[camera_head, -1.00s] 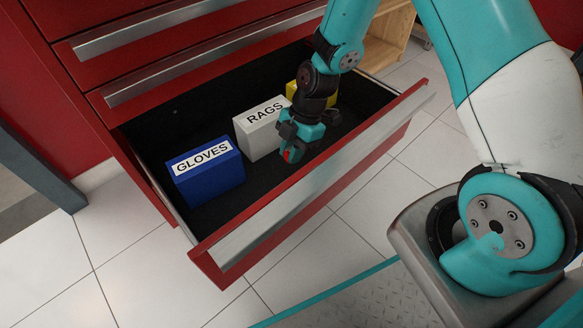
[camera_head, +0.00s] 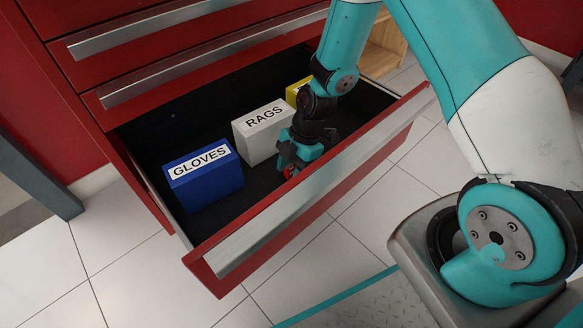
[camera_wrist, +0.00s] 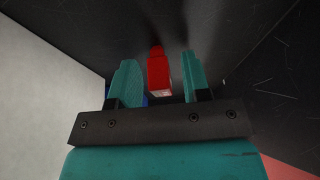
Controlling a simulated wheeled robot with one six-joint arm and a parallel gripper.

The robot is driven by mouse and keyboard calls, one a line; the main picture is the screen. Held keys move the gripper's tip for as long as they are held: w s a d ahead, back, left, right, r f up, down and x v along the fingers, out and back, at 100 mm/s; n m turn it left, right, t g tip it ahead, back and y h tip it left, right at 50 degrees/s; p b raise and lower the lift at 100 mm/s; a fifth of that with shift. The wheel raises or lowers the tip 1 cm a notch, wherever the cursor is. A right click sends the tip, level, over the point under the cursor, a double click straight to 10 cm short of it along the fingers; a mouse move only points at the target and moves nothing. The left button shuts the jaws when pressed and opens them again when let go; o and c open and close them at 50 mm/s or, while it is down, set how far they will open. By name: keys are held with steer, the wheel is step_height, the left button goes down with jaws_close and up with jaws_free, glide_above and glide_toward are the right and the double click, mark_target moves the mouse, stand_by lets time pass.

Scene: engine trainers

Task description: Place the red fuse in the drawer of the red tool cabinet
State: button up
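The drawer (camera_head: 335,184) of the red tool cabinet is pulled out, with a dark inside. My gripper (camera_head: 290,165) is low inside it, near the front wall and in front of the rags box. The red fuse (camera_head: 290,171) shows at my fingertips, low in the drawer. In the wrist view, the red fuse (camera_wrist: 159,75) is between the two teal fingers of my gripper (camera_wrist: 158,80), with a dark gap on its right and a thin one on its left. The fingers look open around it. Whether its lower end touches the floor is hidden.
A blue gloves box (camera_head: 205,178), a white rags box (camera_head: 264,133) and a yellow box (camera_head: 297,90) stand in the drawer. Bare floor lies between the gloves box and my gripper. Closed drawers are above; the drawer's front wall is close to my gripper.

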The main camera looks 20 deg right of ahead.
step_height(320, 180, up, 20)
steer(key=d+m+p, duration=0.1)
steer(key=m+p, duration=0.2)
steer(key=p, duration=0.2)
steer(key=s+a+r+m, duration=0.2)
steer(key=s+r+m, duration=0.3)
steer(key=s+r, duration=0.3)
steer(key=s+a+r+m+t, duration=0.1)
steer(key=s+a+r+m, duration=0.2)
steer(key=s+r+m, duration=0.3)
steer(key=s+r, duration=0.1)
steer(key=s, duration=0.3)
steer(key=shift+s+a+r+m, duration=0.2)
steer(key=shift+s+r+m, duration=0.1)
steer(key=shift+r, duration=0.05)
